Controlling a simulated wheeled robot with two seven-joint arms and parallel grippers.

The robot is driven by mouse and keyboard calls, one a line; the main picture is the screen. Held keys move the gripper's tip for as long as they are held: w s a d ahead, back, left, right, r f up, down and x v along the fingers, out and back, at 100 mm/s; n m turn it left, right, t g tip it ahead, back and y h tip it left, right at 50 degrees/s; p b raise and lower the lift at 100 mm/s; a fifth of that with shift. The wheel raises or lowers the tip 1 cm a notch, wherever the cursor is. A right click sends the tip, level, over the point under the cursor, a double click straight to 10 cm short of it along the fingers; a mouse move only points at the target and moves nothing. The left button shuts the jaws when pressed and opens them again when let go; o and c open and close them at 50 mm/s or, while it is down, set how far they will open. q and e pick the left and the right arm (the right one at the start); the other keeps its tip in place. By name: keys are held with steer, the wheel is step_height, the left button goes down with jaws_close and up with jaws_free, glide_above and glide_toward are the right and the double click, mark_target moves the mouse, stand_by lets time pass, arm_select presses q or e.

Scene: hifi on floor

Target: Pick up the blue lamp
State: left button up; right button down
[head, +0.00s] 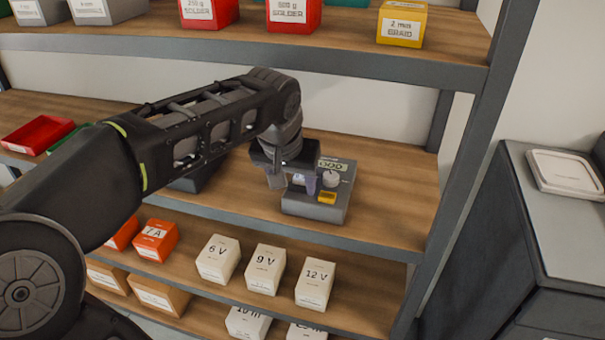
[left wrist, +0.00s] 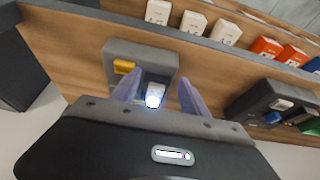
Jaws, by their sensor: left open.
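A grey device (head: 322,203) with a "300" display, a white knob (head: 330,179) and a yellow part (head: 326,197) stands on the middle shelf. A small lamp glowing bluish white (left wrist: 153,99) shows in the left wrist view, at the device between my fingers. In the head view only a bright bluish spot (head: 298,180) shows there. My left gripper (head: 292,184) is open, its lavender fingers apart over the device; it also shows in the left wrist view (left wrist: 158,83). I cannot tell whether the fingers touch anything. My right gripper is out of view.
A dark device (left wrist: 262,103) with a blue part (left wrist: 273,118) stands beside it, mostly hidden by my arm in the head view. A red tray (head: 36,134) lies at the left. Boxes fill the shelves above and below. A dark shelf post (head: 462,150) stands at the right.

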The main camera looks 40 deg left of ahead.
mark_target(301, 177)
arm_select(q)
steer(key=w, duration=0.1)
steer(key=w+a+p, duration=0.1)
steer(key=w, duration=0.3)
steer(key=shift+a, duration=0.4)
steer(key=shift+f, duration=0.55)
steer(key=shift+c, duration=0.3)
jaws_close()
